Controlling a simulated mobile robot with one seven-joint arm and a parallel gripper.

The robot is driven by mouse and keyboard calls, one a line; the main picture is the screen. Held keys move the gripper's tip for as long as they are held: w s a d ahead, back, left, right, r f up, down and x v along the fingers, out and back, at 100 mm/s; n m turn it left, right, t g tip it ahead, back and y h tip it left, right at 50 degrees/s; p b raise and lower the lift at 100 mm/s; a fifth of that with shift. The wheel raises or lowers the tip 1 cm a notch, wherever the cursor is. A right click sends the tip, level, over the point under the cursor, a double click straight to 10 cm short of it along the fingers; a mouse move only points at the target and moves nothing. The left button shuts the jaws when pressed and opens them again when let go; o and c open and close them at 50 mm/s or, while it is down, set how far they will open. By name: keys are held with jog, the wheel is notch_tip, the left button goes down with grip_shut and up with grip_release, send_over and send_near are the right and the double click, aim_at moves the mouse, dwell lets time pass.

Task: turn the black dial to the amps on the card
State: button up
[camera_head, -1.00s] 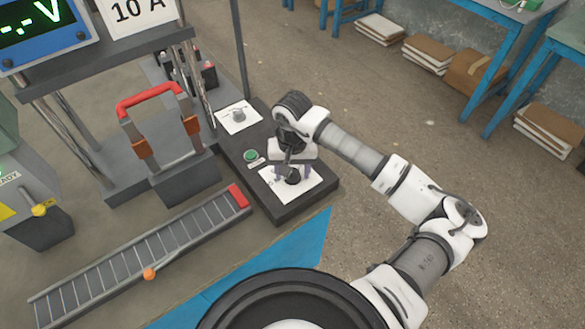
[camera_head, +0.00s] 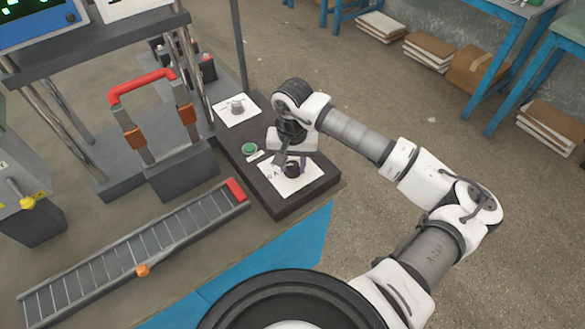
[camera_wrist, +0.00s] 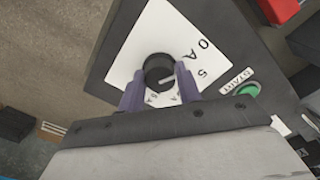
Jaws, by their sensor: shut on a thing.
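The black dial (camera_wrist: 158,70) sits on a white scale plate (camera_wrist: 150,40) with upside-down numbers, on the dark panel. It also shows in the head view (camera_head: 292,170). My gripper (camera_wrist: 160,74) points down with its purple fingers on both sides of the dial, shut on it. In the head view my gripper (camera_head: 291,165) partly covers the plate. A pale mark on the dial points toward the right in the wrist view, roughly at a "5"; some figures are hidden by the fingers. The card (camera_head: 125,6) is cut off at the top edge, its figures out of view.
A green START button (camera_head: 249,148) is close beside the scale plate. A second, grey dial (camera_head: 237,106) on its own white plate is farther back. A red-handled frame (camera_head: 142,87) and a slatted ramp (camera_head: 135,255) stand to the left.

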aim_at(293, 165)
jog(key=m+b, duration=0.1)
jog(key=b, duration=0.2)
jog(key=m+b, duration=0.2)
jog(key=b, duration=0.2)
jog(key=shift+f+m, duration=0.3)
jog(key=shift+f, duration=0.05)
jog(key=m+b, duration=0.4)
jog(key=b, duration=0.1)
jog(key=shift+r+m, duration=0.1)
jog(key=shift+m, duration=0.2)
jog(key=m+b, duration=0.4)
jog(key=shift+r, duration=0.1)
jog(key=shift+r+m+b, duration=0.15)
jog(key=shift+m+b, duration=0.95)
jog(key=shift+m, duration=1)
jog(key=o, duration=1)
jog(key=shift+r, duration=0.15)
notch_tip(293, 165, up, 14)
jog(key=shift+f+p, duration=0.2)
jog(key=shift+p, duration=0.25)
